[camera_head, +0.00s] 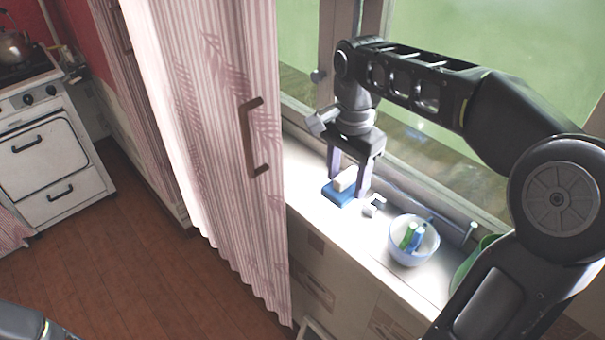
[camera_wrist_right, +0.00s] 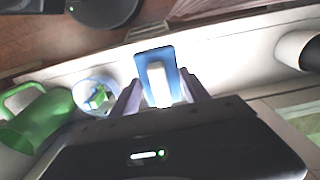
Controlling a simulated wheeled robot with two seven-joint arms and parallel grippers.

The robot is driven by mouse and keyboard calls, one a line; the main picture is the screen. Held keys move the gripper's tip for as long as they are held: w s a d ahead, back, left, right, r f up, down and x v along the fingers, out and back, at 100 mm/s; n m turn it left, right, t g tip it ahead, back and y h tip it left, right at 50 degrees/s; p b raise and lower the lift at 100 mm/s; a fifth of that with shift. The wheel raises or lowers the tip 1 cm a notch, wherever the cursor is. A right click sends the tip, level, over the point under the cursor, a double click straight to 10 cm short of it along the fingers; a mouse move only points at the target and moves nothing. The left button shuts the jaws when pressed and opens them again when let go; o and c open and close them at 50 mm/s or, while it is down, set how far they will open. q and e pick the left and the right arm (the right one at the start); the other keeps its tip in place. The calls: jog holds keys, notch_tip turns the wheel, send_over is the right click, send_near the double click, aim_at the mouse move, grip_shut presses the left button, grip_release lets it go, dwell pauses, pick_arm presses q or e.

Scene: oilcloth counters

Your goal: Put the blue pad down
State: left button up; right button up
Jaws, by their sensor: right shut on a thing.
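The blue pad (camera_head: 338,195) is over the pale windowsill counter, with a white block (camera_head: 345,179) on it. I cannot tell whether the pad touches the counter. My left gripper is out of view.
A bowl (camera_head: 411,256) holding green, blue and white items stands right of the pad, with a small grey fitting (camera_head: 374,205) between. A striped curtain (camera_head: 217,120) hangs left; the window is behind. The counter is narrow.

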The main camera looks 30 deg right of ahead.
jog(key=shift+s+r, duration=0.1)
jog(key=shift+s, duration=0.15)
jog(key=shift+w+f, duration=0.1)
jog(key=shift+f, duration=3.1)
jog(key=shift+f, duration=0.1)
jog(key=shift+f, duration=1.75)
jog(key=o, duration=1.2)
notch_tip(320, 180, up, 12)
